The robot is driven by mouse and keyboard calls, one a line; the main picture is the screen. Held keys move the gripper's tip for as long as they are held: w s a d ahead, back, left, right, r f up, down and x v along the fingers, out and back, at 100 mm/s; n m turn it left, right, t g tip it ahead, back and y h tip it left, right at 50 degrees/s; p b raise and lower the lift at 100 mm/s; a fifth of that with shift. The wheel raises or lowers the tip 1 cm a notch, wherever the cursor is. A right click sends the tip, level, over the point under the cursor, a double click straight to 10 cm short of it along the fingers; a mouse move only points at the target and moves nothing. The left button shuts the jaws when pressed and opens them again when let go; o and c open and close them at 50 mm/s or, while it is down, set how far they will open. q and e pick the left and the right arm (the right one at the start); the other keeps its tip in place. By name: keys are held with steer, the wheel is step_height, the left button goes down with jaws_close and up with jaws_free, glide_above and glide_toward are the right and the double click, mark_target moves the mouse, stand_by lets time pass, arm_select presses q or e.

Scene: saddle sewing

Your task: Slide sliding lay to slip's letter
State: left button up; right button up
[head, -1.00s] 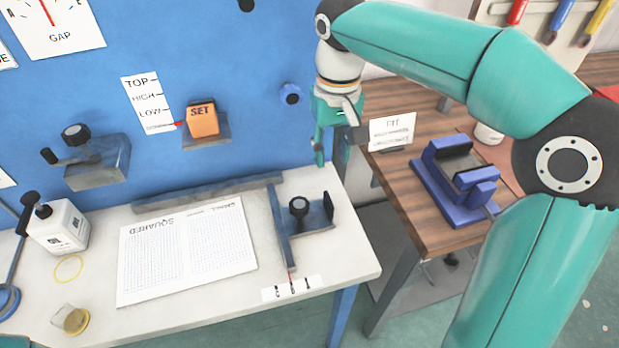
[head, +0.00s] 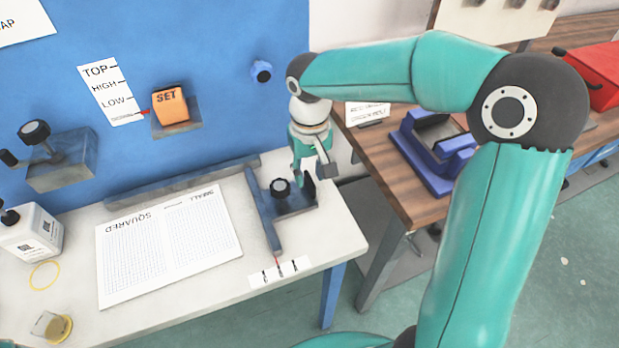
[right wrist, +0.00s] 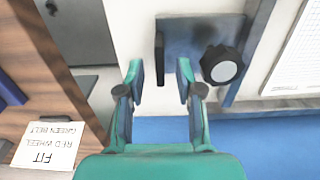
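The sliding lay (head: 263,215) is a long grey-blue bar on the white table with a side plate, a black knob (head: 280,187) and an upright black tab. A white lettered slip (head: 280,272) lies at the bar's front end, near a red pointer tip; its letters are too small to read surely. My right gripper (head: 306,178) is at the lay's side plate. In the right wrist view my right gripper (right wrist: 160,82) is open, with the black tab (right wrist: 159,58) between and just ahead of its fingers, apart from both. The knob (right wrist: 221,65) is beside the right finger. My left gripper is not in view.
A printed SQUARED sheet (head: 170,245) lies left of the lay. A grey rail (head: 180,187) runs along the back. An orange SET block (head: 170,106) is on the blue wall. A wooden bench with a blue fixture (head: 432,150) stands right, across a gap.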

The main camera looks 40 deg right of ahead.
steer(key=shift+f, duration=1.2)
jaws_close()
